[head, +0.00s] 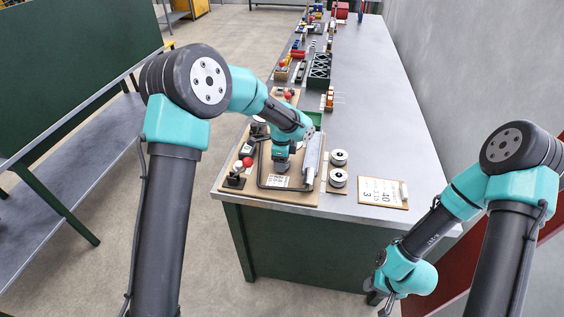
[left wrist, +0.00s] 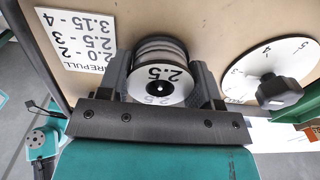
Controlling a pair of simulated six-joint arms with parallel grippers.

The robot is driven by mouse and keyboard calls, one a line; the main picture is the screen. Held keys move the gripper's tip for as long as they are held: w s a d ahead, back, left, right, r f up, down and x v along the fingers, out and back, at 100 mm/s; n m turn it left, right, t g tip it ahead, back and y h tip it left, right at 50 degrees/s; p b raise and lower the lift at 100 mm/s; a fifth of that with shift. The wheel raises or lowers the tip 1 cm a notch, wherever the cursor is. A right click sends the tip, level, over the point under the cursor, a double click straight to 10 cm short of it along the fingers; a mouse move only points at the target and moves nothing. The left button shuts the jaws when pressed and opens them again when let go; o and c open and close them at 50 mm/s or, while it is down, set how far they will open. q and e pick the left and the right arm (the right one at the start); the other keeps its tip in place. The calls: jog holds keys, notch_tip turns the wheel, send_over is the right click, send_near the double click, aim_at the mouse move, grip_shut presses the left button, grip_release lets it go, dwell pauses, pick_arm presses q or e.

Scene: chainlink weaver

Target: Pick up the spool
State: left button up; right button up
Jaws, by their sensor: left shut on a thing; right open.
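A spool (left wrist: 160,72) with a white face marked 2.5 sits between the fingers of my left gripper (left wrist: 163,85) in the left wrist view. The fingers are shut on its two sides. In the head view my left gripper (head: 282,166) is low over the wooden board, and the held spool is hidden there. Two more spools (head: 338,158) (head: 338,179) stand to the right of the board. My right gripper (head: 387,303) is open, off the table's front edge at the lower right.
The board (head: 290,197) carries a red-knobbed lever (head: 247,162), a metal roller (head: 312,155) and a printed card (left wrist: 78,38). A dial with a black knob (left wrist: 278,92) is beside the held spool. A clipboard (head: 382,192) lies at right. The bench's right side is clear.

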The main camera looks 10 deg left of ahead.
pick_arm(q)
notch_tip(320, 180, up, 10)
jog(key=shift+f, duration=0.25)
dwell(0.6)
